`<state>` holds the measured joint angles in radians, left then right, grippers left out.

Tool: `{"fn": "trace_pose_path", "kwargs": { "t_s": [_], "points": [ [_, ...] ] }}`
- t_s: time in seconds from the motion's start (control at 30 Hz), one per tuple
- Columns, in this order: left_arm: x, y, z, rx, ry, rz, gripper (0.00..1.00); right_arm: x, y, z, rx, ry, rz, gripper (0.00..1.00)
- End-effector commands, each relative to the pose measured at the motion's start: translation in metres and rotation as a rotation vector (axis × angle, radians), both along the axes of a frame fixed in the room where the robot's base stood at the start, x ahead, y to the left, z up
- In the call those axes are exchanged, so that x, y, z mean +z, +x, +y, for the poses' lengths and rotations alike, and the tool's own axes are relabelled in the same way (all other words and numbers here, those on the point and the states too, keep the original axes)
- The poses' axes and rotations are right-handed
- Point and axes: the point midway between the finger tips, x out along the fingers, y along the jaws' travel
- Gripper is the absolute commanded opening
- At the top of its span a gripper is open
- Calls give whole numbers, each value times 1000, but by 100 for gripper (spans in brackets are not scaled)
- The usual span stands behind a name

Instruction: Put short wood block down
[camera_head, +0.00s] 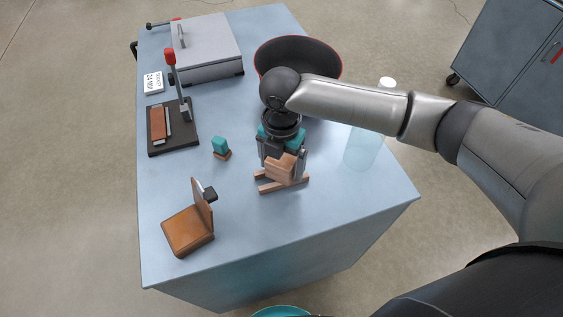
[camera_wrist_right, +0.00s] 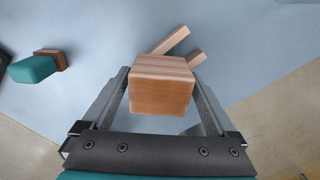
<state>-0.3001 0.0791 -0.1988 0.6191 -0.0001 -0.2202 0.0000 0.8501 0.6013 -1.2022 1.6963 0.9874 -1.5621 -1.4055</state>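The short wood block (camera_head: 280,169) is light brown and sits between the fingers of my right gripper (camera_head: 284,163). In the right wrist view the block (camera_wrist_right: 161,85) fills the space between the two fingers of the gripper (camera_wrist_right: 163,76). Below it, two thin wooden strips (camera_head: 268,187) lie on the blue-grey table (camera_head: 330,215). The strips also show behind the block in the right wrist view (camera_wrist_right: 171,41). The block partly hides them, and I cannot tell whether it touches them. My left gripper is not in view.
A small teal-topped block (camera_head: 221,146) stands to the left. A brown wooden holder (camera_head: 188,231) is at the front left. A red-handled press (camera_head: 172,125), a grey box (camera_head: 207,48) and a dark red-rimmed bowl (camera_head: 335,62) are farther back. A clear bottle (camera_head: 362,150) stands at right.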

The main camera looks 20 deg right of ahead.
Motion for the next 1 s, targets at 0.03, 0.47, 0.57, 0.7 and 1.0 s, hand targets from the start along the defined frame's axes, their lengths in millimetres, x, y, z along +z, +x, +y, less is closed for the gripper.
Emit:
{"fn": "trace_pose_path", "kwargs": {
  "t_s": [0.03, 0.47, 0.57, 0.7, 1.0],
  "points": [
    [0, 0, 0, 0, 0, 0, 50, 0, 0, 0, 0, 0, 0, 99],
    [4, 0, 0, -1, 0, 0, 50, 19, 1, 0, 2, 1, -4, 100],
    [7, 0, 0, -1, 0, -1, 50, 40, 1, 0, 1, 2, -4, 100],
    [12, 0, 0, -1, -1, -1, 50, 72, 1, 0, 1, 1, -5, 100],
    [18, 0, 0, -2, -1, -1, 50, 117, 0, 0, 0, 1, -1, 100]
  ]
}}
